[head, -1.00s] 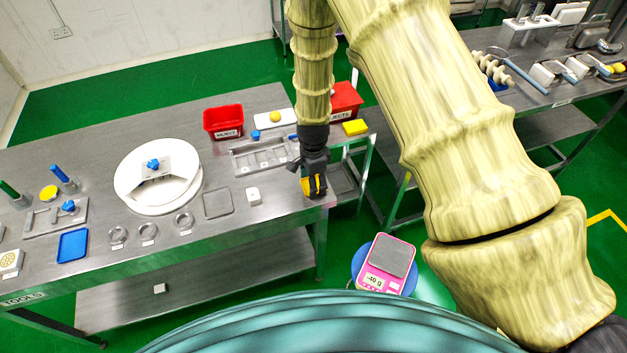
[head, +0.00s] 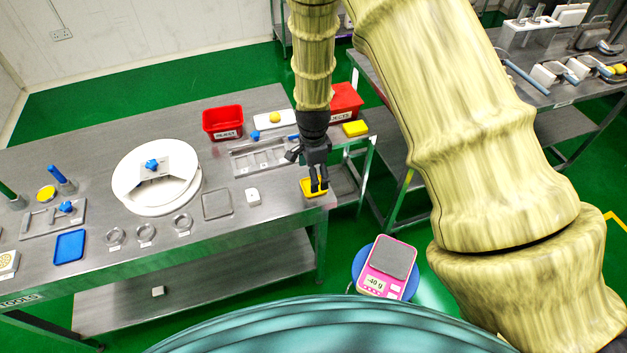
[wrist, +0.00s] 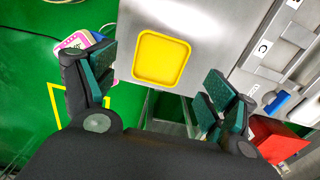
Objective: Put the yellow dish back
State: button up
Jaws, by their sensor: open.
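The yellow dish (wrist: 161,58) is a shallow square tray with rounded corners. In the wrist view it lies flat on the steel table near its edge, between and beyond my fingers. In the head view the dish (head: 308,187) sits at the right front corner of the table, partly hidden by my gripper (head: 318,186). My gripper also shows in the wrist view (wrist: 155,92), with its fingers spread wide and nothing between them. A second yellow block-like item (head: 355,128) stands farther back on the right; I cannot tell what it is.
Red bins (head: 223,122) stand at the back. A pink scale (head: 388,266) reading -40 g sits off the table's front right. The table edge is close to the dish.

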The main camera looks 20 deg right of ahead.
notch_tip(320, 180, up, 8)
jog(key=b, duration=0.2)
dwell(0.3)
jog(key=shift+d, duration=0.15)
